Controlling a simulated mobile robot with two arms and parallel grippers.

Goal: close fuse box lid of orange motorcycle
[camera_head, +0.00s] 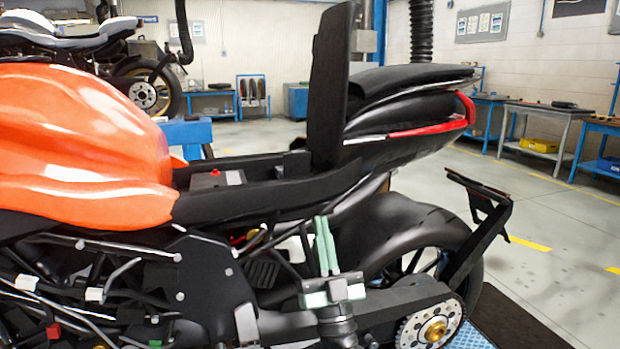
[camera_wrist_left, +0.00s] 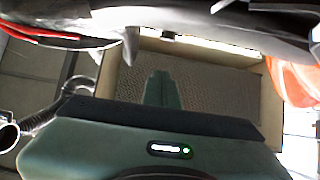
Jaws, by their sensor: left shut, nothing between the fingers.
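The orange motorcycle (camera_head: 85,130) fills the left and middle of the head view. A tall black panel (camera_head: 330,85) stands upright at the front of its tail, with an open bay (camera_head: 215,180) ahead of it. A small dark block (camera_head: 296,163) sits at the panel's foot; I cannot tell whether it is the fuse box, and no lid is clearly identifiable. My left gripper (camera_head: 325,247), pale green, points up beside the frame, below the bay and in front of the rear wheel. It is shut and empty. In the left wrist view its fingers (camera_wrist_left: 163,88) are together. My right gripper is not in view.
The black tail section (camera_head: 410,110) with a red strip juts out right of the panel. The rear wheel (camera_head: 425,225) and sprocket (camera_head: 434,332) are close to my left gripper. Workbenches (camera_head: 545,125) line the right wall.

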